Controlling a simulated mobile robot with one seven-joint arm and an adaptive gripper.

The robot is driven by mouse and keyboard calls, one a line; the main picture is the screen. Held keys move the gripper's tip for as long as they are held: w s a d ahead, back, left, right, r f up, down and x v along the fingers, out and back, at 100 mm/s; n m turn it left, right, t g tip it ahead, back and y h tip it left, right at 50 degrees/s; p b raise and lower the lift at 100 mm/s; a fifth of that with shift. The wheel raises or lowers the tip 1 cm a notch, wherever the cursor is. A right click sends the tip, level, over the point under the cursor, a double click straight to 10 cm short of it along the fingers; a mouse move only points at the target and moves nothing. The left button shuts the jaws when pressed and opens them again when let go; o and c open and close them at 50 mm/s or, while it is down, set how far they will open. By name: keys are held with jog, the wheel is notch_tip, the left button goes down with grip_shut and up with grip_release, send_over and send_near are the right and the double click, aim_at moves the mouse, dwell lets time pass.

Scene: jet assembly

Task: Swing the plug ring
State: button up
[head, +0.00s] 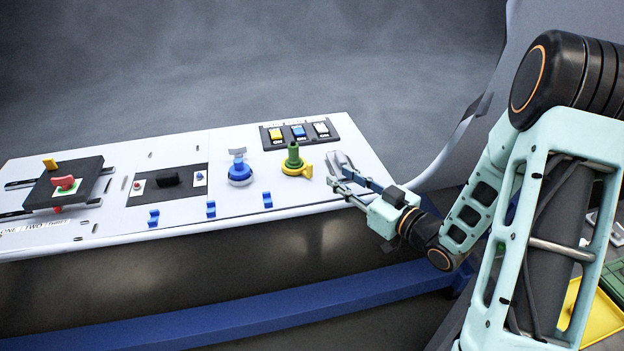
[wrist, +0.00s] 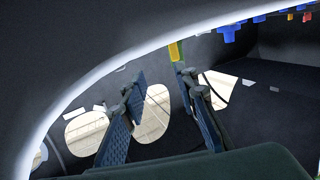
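The green plug (head: 293,152) stands upright on the white panel in the head view. A yellow ring (head: 297,169) surrounds its base, with a tab pointing right. In the wrist view a small yellow part (wrist: 174,52), seemingly the ring's tab, shows just past the fingertips, closer to the right finger. My gripper (head: 336,180) is to the right of the ring, low at the panel's front right edge. It also shows in the wrist view (wrist: 160,77), with its fingers apart and nothing between them. I cannot tell whether a finger touches the yellow part.
A blue plug (head: 240,171) stands left of the green one. Yellow, blue and white switches (head: 299,132) sit on a black plate behind. Small blue clips (head: 267,200) line the panel's front edge. A black slider block (head: 65,183) is at far left. A grey curved wall rises at right.

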aim_at(312, 167)
jog(key=shift+s+f+y, duration=0.35)
jog(key=shift+s+y, duration=0.15)
jog(key=shift+s, duration=0.2)
jog(key=shift+n+g+y, duration=0.3)
jog(key=shift+n, duration=0.1)
jog(key=x, duration=0.5)
jog(key=p+x, duration=0.1)
jog(key=x, duration=0.4)
jog(key=shift+s+a+r, duration=0.1)
jog(key=shift+a, duration=0.35)
grip_shut()
